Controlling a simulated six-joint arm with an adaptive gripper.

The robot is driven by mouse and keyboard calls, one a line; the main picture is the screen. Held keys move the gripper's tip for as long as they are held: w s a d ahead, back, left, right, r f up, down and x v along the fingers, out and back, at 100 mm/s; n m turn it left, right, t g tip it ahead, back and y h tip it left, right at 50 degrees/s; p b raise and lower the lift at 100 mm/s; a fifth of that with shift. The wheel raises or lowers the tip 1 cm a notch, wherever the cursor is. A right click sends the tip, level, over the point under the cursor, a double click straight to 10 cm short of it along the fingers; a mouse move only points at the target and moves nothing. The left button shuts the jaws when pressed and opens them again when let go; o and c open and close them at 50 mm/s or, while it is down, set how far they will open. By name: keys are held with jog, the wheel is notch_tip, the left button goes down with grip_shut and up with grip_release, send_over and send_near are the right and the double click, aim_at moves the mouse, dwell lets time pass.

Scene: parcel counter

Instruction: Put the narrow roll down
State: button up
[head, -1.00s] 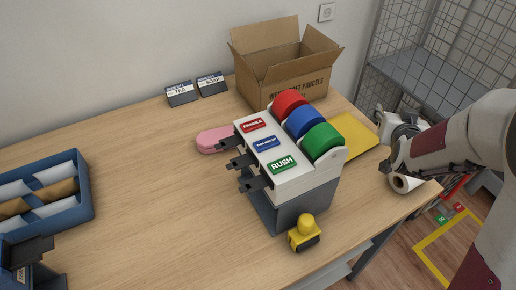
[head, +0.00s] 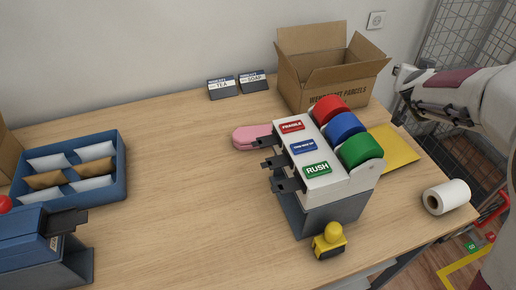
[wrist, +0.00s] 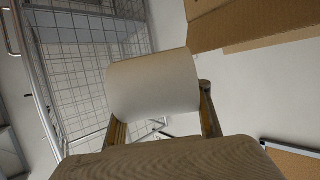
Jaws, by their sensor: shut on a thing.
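My gripper (wrist: 162,112) is shut on a pale roll, which I take to be the narrow roll (wrist: 150,84). In the wrist view the roll lies crosswise between the two fingers, with the cage and wall behind it. My arm is at the right edge of the head view, raised beside the cardboard box, and the held roll cannot be made out there. Another white roll (head: 453,195) with a dark core lies on its side at the table's right end, apart from my arm.
A label dispenser (head: 325,186) with red, blue and green rolls stands mid-table. A yellow envelope (head: 398,155) lies beside it, and a yellow-handled stamp (head: 329,238) in front. The open cardboard box (head: 335,92) is behind. The table's left-middle (head: 190,190) is clear.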

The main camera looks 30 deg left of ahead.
jog(key=w+a+r+y, duration=0.1)
jog(key=a+r, duration=0.2)
jog(key=a, duration=0.4)
jog(key=w+a+r, duration=0.1)
jog(key=a+r, duration=0.2)
jog(key=a, duration=0.3)
jog(key=s+a+f+n, duration=0.1)
jog(key=s+a, duration=0.3)
jog(key=a, duration=0.9)
jog(key=s+a+f+n+y, duration=0.1)
jog(key=s+a+f+y, duration=0.1)
jog(key=s+a+f, duration=0.7)
jog(key=s+a+f+n+g+y, duration=0.1)
jog(key=s+a+f+n+y, duration=0.1)
jog(key=s+a+f, duration=0.7)
jog(key=s+a, duration=0.3)
jog(key=a, duration=0.3)
jog(key=shift+s, duration=0.25)
jog(key=shift+a+f, duration=0.1)
jog(key=shift+f, duration=3.05)
jog(key=shift+f, duration=0.1)
